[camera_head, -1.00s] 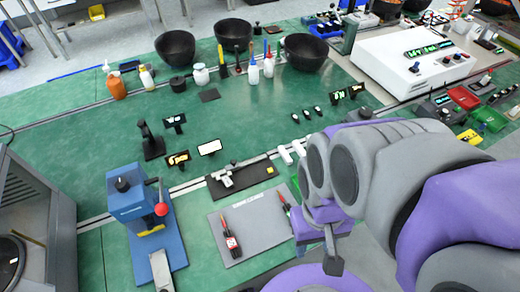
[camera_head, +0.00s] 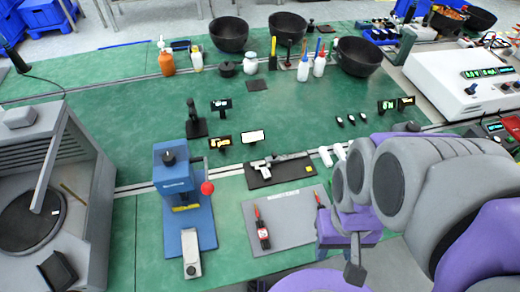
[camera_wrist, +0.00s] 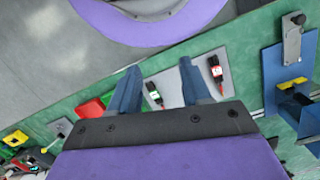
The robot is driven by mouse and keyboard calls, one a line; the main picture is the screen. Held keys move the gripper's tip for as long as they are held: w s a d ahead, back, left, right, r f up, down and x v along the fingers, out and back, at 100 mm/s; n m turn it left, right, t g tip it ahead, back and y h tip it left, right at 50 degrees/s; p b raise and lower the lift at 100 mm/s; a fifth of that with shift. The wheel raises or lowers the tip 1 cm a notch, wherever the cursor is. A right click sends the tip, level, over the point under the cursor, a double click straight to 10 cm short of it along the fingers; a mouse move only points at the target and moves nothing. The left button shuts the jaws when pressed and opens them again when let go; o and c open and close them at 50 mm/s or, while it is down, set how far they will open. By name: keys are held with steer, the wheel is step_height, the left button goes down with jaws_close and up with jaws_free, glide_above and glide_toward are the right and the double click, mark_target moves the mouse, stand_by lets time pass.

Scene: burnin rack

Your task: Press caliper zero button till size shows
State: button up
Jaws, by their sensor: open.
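A silver tool that looks like the caliper (camera_head: 272,165) lies on a black pad (camera_head: 302,167) on the green bench, in the head view. Its button and display are too small to make out. My gripper (camera_head: 355,262) is at the lower right of it, above the bench's front edge and apart from the tool. In the wrist view my gripper (camera_wrist: 160,85) is open and empty, its two blue-grey fingers spread. I cannot make out the caliper in the wrist view.
Small black displays (camera_head: 220,142) stand behind.

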steer(key=d, duration=0.3)
steer(key=shift+d, duration=0.3)
steer(key=c, duration=0.4)
steer(key=shift+d, duration=0.2)
steer(key=shift+c, duration=0.7)
steer(key=shift+a, duration=0.15)
steer(key=shift+c, duration=0.9)
steer(key=shift+a, duration=1.5)
jaws_close()
steer(key=shift+d, duration=1)
